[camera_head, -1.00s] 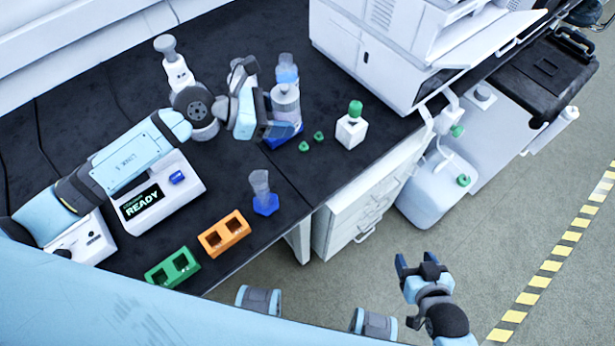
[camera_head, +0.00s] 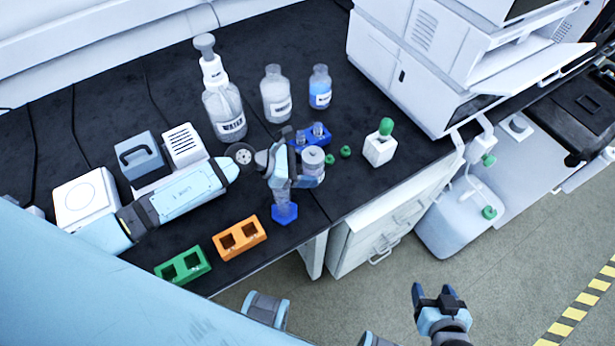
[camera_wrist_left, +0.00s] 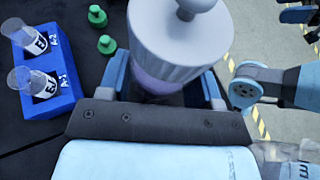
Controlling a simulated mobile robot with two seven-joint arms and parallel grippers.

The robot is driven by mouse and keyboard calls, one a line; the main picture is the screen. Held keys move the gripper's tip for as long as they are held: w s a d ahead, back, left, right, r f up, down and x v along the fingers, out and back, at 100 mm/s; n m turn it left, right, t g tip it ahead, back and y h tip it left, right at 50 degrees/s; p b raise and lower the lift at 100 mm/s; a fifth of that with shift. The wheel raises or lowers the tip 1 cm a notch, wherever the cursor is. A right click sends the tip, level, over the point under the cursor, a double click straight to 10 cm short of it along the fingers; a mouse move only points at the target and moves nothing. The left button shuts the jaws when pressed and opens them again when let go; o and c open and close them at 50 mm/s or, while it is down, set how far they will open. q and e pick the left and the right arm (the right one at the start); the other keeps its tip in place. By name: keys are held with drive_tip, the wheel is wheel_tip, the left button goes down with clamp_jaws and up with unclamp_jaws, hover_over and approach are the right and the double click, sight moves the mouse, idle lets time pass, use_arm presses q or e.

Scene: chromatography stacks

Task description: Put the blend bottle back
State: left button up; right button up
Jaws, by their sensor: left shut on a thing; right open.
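My left gripper (camera_head: 292,180) is shut on a bottle with a ribbed grey top (camera_head: 312,157), held over the bench near its front edge. In the left wrist view the bottle (camera_wrist_left: 165,45) sits between the blue fingers (camera_wrist_left: 165,85), with a purplish lower part. Its label is hidden, so I cannot confirm that it is the blend bottle. Behind the gripper stand a clear labelled bottle (camera_head: 276,97), a bottle of blue liquid (camera_head: 320,90) and the WATER bottle (camera_head: 226,110). My right gripper (camera_head: 437,290) is open and empty, beyond the bench over the floor.
A blue rack (camera_wrist_left: 50,96) with two vials is beside the held bottle. A blue-footed cylinder (camera_head: 284,212) is close under my left gripper. Orange (camera_head: 240,238) and green (camera_head: 183,266) blocks line the front edge. A green-capped white bottle (camera_head: 379,148) stands right. Bench behind the rack has room.

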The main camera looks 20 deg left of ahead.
use_arm(q)
wheel_tip(320, 180, down, 3)
drive_tip(key=shift+r, duration=0.1)
drive_tip(key=shift+f, duration=0.35)
drive_tip(key=shift+f+b, duration=0.15)
drive_tip(key=shift+b, duration=0.15)
drive_tip(key=shift+f, duration=0.15)
drive_tip(key=o, duration=0.7)
drive_tip(key=shift+r, duration=0.2)
